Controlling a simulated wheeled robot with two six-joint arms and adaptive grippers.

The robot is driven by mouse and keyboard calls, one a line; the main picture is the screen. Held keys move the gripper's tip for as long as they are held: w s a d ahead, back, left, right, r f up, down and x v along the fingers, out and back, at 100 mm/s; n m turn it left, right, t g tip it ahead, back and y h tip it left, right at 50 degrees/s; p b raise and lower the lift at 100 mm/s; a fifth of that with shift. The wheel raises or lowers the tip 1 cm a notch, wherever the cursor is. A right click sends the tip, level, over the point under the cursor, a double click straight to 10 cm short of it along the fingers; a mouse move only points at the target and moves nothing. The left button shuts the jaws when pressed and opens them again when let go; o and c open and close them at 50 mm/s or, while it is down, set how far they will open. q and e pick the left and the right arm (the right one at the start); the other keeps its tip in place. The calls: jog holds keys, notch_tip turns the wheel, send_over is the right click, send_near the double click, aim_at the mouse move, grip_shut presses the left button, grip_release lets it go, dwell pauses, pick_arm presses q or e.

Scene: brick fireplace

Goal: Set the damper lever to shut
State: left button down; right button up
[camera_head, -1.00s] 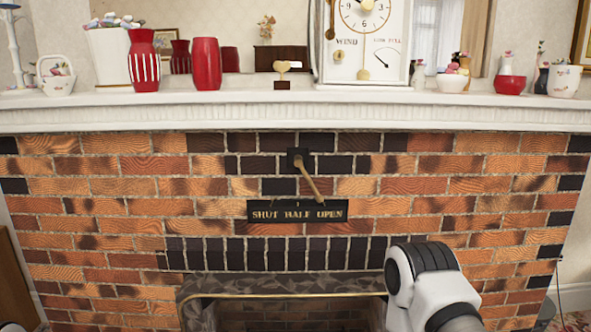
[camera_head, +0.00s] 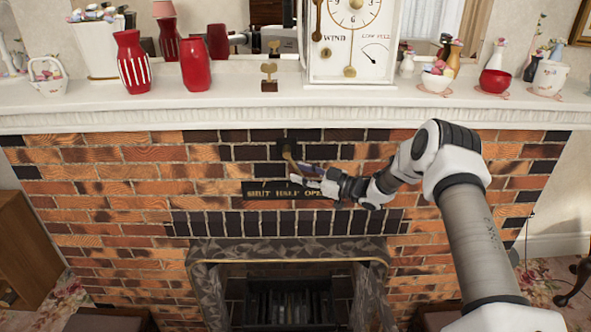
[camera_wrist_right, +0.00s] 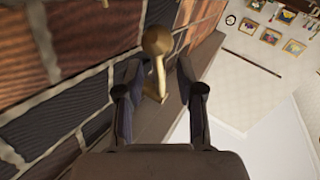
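The brass damper lever (camera_head: 289,156) hangs from a dark pivot plate on the brick face, slanting down and slightly right. Its lower end is hidden by my right gripper (camera_head: 306,176) in the head view. The dark label plate (camera_head: 258,190) reads SHUT, HALF, OPEN from left to right; its right end is partly covered. In the right wrist view, the lever's round knob (camera_wrist_right: 157,40) and shaft show between the two fingers of my right gripper (camera_wrist_right: 157,72). The fingers are apart, with a gap on each side of the lever. My left gripper is not in view.
The white mantel shelf (camera_head: 200,112) juts out above the lever and carries red vases (camera_head: 195,66), a clock (camera_head: 350,40) and small pots. The fireplace opening (camera_head: 290,295) lies below. The bricks left of the lever are clear.

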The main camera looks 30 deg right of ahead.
jog(key=shift+w+a, duration=0.3)
jog(key=shift+w, duration=0.25)
grip_shut()
